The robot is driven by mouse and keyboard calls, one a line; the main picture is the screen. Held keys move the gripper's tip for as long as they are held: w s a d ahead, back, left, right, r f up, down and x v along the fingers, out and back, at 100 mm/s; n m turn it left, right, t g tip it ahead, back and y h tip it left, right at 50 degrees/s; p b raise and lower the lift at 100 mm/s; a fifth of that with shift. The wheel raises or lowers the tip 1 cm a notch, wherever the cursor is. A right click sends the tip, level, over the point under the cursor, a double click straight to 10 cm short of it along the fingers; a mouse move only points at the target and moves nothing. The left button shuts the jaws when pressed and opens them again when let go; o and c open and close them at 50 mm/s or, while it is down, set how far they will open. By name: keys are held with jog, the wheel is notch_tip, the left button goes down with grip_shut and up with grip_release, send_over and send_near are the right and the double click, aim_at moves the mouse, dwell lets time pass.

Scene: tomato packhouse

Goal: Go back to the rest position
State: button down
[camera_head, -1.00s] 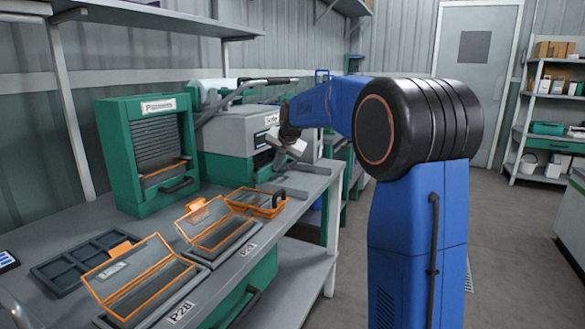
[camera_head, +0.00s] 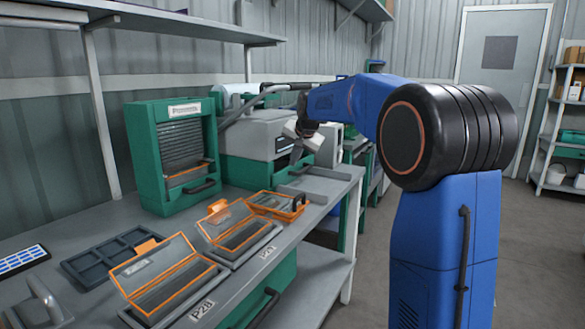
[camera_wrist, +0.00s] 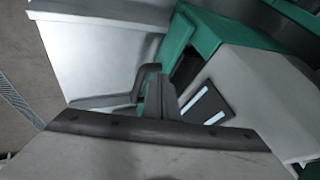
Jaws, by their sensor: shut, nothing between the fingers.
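My gripper (camera_head: 297,150) hangs at the end of my blue arm, over the far end of the grey bench (camera_head: 345,172). It is shut and empty, and its fingers are small in the head view. In the wrist view my gripper (camera_wrist: 157,95) shows at close range in front of a grey and green machine. That machine (camera_head: 262,130) stands on the bench just behind and left of my gripper in the head view. I cannot tell how wide the gap between them is.
A green shuttered cabinet (camera_head: 150,160) stands on the bench at left. Orange-rimmed boxes with clear lids (camera_head: 172,283) line the front edge, near a dark compartment tray (camera_head: 95,258). A shelf rack (camera_head: 560,120) stands at far right. Floor right of the bench is clear.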

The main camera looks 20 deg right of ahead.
jog(key=v, duration=0.5)
jog(key=shift+s+d, duration=0.15)
jog(key=shift+s, duration=0.25)
jog(key=s+a, duration=0.1)
jog(key=s, duration=0.3)
jog(key=s+a+f+n, duration=0.1)
jog(key=s, duration=0.3)
jog(key=s+a+n, duration=0.1)
jog(key=s+a, duration=0.1)
jog(key=s, duration=0.2)
jog(key=shift+s+f+g, duration=0.2)
jog(key=shift+f+g, duration=0.1)
jog(key=shift+f, duration=0.1)
jog(key=s+a+f+n, duration=0.2)
jog(key=s+f, duration=0.5)
jog(key=s, duration=0.5)
jog(key=s+a+f+n+g, duration=0.1)
jog(key=s+f+n, duration=0.1)
jog(key=s+f, duration=0.5)
jog(key=s+a+f+n+g, duration=0.1)
jog(key=s+f, duration=0.5)
jog(key=s, duration=1.2)
jog(key=shift+a+f+n, duration=0.4)
jog(key=shift+a+n, duration=0.4)
jog(key=shift+n, duration=0.3)
jog(key=shift+s, duration=0.15)
